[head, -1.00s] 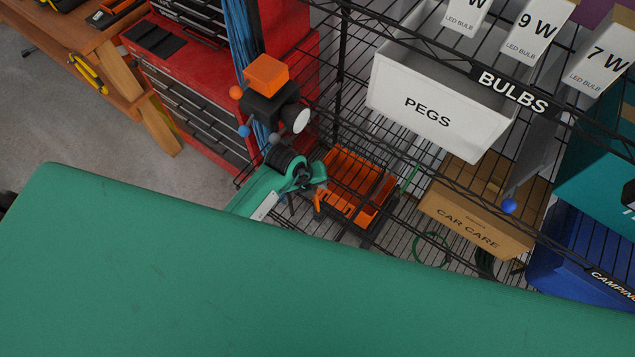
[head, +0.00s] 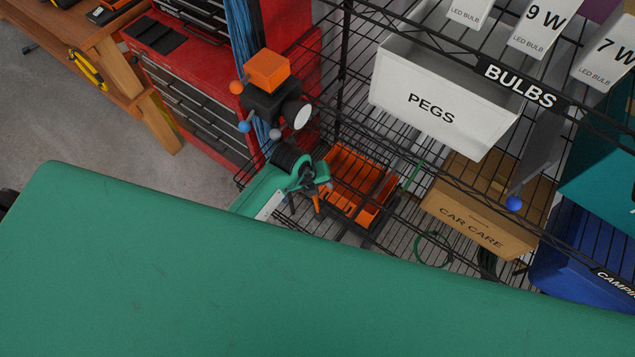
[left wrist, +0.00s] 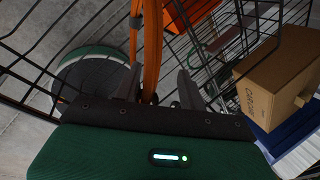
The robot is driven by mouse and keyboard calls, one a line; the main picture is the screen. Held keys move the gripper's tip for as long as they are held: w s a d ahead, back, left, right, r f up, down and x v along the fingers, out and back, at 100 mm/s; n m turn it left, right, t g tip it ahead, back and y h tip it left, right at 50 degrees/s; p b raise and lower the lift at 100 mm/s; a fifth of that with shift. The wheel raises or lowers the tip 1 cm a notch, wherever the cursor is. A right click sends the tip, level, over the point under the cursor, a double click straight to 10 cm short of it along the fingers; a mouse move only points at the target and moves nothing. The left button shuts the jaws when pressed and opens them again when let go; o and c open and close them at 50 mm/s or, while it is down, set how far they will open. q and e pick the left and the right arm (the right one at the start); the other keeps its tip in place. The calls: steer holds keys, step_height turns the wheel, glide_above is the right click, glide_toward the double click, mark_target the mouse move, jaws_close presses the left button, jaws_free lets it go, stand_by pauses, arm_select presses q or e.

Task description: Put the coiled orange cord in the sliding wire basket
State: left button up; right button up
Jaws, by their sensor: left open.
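My left gripper (head: 312,190) reaches into the black wire shelving in the head view, its green wrist to the left. In the left wrist view the left gripper (left wrist: 158,90) is open, with its grey fingers apart. Strands of the orange cord (left wrist: 152,45) run down between and in front of the fingers; contact cannot be told. A small orange strip, probably the cord (head: 317,204), shows beside the gripper in the head view. Black wire mesh that may be the sliding wire basket (left wrist: 245,45) shows at the upper right of the wrist view. My right gripper is not in view.
An orange bin (head: 347,182) sits just right of the gripper on the wire shelf. A white PEGS bin (head: 440,105) is above, and a CAR CARE carton (head: 480,215) is to the right. A red tool chest (head: 190,95) stands left.

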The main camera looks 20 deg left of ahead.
arm_select(q)
steer(key=b+v, duration=0.2)
steer(key=v, duration=0.3)
steer(key=shift+s+a+r+b, duration=0.1)
steer(key=shift+s+a+b, duration=0.55)
steer(key=shift+s+a, duration=0.75)
steer(key=shift+s+a+f+b, duration=0.1)
steer(key=shift+s+a+b, duration=0.6)
steer(key=shift+s+a, duration=0.75)
steer(key=shift+s+a+r+b, duration=0.1)
steer(key=shift+s+a+b, duration=0.7)
steer(key=shift+a, duration=1.05)
steer(key=shift+s, duration=0.15)
